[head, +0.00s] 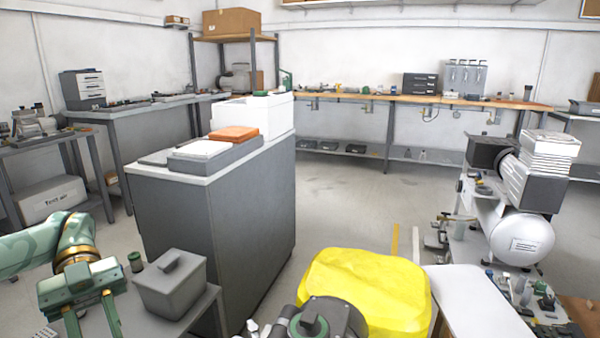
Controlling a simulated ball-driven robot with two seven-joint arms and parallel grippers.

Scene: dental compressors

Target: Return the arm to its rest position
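My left arm comes in from the left edge in pale green with a brass-coloured ring at the wrist. My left gripper (92,322) points down at the lower left with its two fingers apart and nothing seen between them; the fingertips run close to the bottom edge. It is just left of a grey lidded box (170,286) on a small grey table (205,305). My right arm and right gripper are not in view.
A small dark green jar (135,261) stands beside the box. A grey cabinet (215,220) rises behind it. A yellow cover (365,290) and a dark round device (322,322) are at the bottom middle. A compressor (522,238) stands right. Open floor (345,205) lies beyond the cabinet.

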